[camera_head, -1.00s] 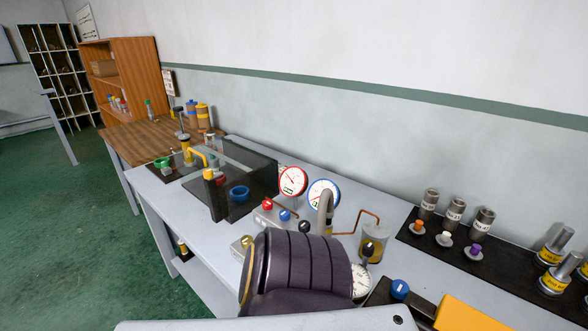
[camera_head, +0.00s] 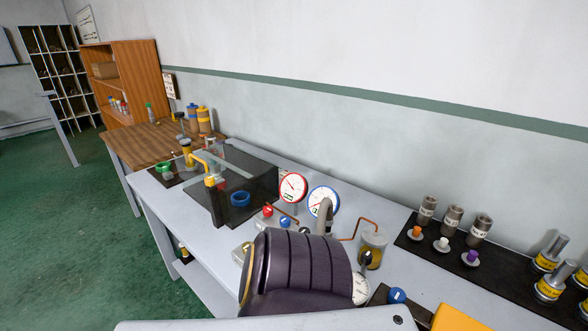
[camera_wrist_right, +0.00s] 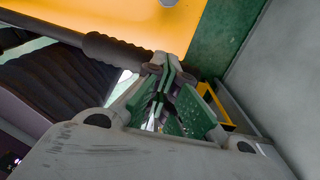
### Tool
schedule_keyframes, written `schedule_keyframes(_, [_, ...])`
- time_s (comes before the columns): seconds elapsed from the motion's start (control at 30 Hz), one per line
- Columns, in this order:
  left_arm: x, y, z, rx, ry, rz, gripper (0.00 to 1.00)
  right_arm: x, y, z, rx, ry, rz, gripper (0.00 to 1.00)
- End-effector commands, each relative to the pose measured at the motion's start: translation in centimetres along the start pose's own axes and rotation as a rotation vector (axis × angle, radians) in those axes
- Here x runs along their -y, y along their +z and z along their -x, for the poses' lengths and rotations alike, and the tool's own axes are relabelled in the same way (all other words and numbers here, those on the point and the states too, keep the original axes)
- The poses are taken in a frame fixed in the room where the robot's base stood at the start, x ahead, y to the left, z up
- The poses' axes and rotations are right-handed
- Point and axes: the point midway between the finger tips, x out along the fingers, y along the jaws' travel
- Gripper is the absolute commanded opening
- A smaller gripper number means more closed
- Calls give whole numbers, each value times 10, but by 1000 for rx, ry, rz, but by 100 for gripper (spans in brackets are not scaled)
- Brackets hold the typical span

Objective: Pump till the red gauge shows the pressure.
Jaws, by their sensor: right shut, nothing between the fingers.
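The red-rimmed gauge (camera_head: 293,187) stands on the bench in the head view, its needle pointing to the upper left. A blue-rimmed gauge (camera_head: 323,201) stands to its right. A small white gauge (camera_head: 361,289) is partly hidden behind my dark ribbed arm. In the right wrist view, a black ribbed handle grip (camera_wrist_right: 115,50) crosses in front of a yellow surface. My right gripper (camera_wrist_right: 168,68) is shut and empty near the end of this grip; I cannot tell whether they touch. My left gripper is not in view.
Red (camera_head: 268,212) and blue (camera_head: 284,221) knobs sit below the gauges. A clear-walled canister (camera_head: 373,247) with a copper pipe stands to the right. A dark mat (camera_head: 415,250) holds metal cylinders. A yellow block (camera_head: 462,319) is at the lower right.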

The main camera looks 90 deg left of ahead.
Motion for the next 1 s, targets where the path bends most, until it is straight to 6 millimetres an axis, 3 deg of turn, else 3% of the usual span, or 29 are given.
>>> schedule_keyframes(0.7, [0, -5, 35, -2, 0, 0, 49, -17, -2, 66, 1, -1, 1, 0])
schedule_keyframes(1.0, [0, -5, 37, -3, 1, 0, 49, -19, -2, 70, 0, 0, 1, 0])
